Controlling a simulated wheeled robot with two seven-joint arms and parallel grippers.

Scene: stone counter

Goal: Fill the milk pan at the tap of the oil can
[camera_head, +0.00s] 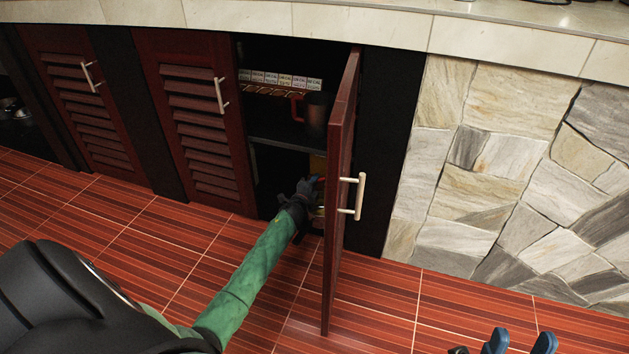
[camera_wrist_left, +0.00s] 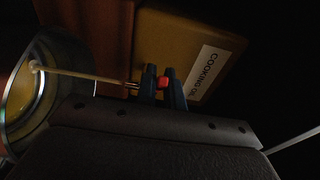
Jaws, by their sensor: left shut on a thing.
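The oil can (camera_wrist_left: 180,40) is a yellow-brown box with a white "COOKING OIL" label, in the cabinet's lower compartment. My left gripper (camera_wrist_left: 163,84) is shut on its red tap (camera_wrist_left: 163,82). A thin pale stream runs from the tap into the round metal milk pan (camera_wrist_left: 60,55), where yellow oil shows inside. The left wrist view is turned sideways, so the pan lies below the tap. In the head view my left gripper (camera_head: 307,187) covers the tap, and the can (camera_head: 317,165) shows only in part. My right gripper (camera_head: 521,342) is open and empty at the bottom right.
The open cabinet door (camera_head: 340,200) with its pale handle (camera_head: 359,197) stands just right of my left arm. A dark pot (camera_head: 316,115) and a row of labelled items (camera_head: 280,80) are on the shelf above. The tiled floor (camera_head: 400,310) is clear.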

